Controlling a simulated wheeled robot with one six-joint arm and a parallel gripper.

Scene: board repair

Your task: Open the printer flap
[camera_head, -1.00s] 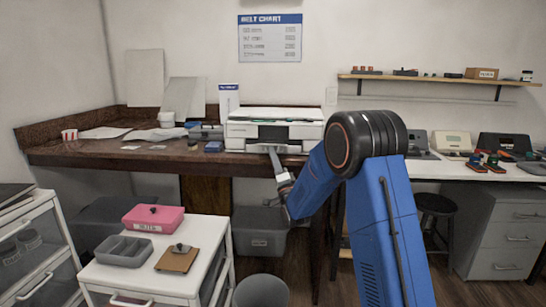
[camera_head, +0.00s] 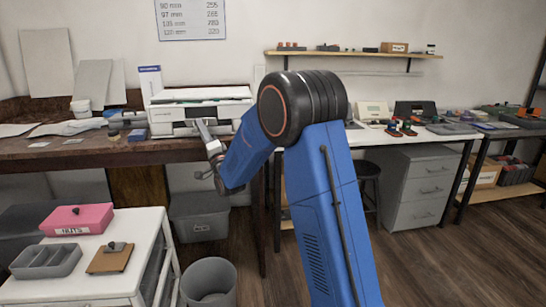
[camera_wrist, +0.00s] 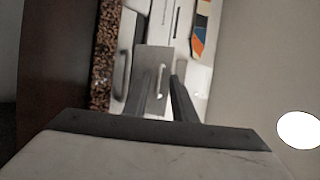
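The white printer (camera_head: 165,112) stands on the brown worktop against the back wall, its lid lying flat on top. My gripper (camera_head: 199,123) is up at its front, seen from behind, and hides part of the front face. In the wrist view the two dark fingers of my gripper (camera_wrist: 160,82) are apart. A grey panel, which looks like the printer flap (camera_wrist: 153,58), shows beyond them. A small light handle (camera_wrist: 160,79) on it lies between the fingers. I see gaps beside the handle; contact is not visible.
A white drawer cart (camera_head: 125,258) with a pink box (camera_head: 75,220) and a grey tray (camera_head: 46,262) stands at the lower left. A round bin (camera_head: 208,281) is beside it. A grey crate (camera_head: 200,217) sits under the worktop. A stool (camera_head: 368,170) stands at right.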

